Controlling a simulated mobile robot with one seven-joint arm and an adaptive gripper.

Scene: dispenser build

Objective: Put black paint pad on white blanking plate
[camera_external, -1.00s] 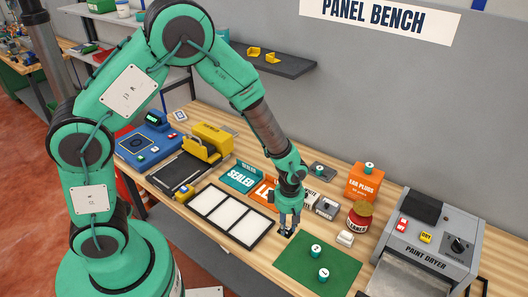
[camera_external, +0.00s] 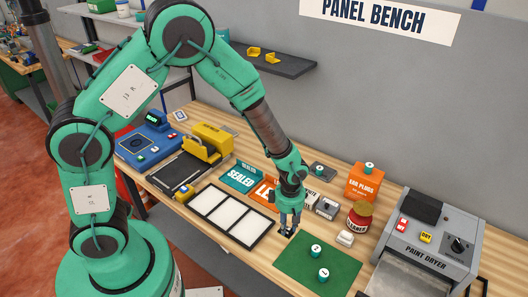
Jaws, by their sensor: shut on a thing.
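My gripper (camera_external: 287,226) points down at the bench between the black frame and the green mat. Its fingers are shut on a small dark thing at their tips, which looks like the black paint pad (camera_external: 286,233); the fingers hide most of it. Three white panels (camera_external: 229,215) lie side by side in a black frame on the bench, left of my gripper. They look like white blanking plates, and no pad shows on them.
The green mat (camera_external: 305,266) with two numbered round pieces lies right of my gripper. The grey paint dryer (camera_external: 432,235) is at right.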

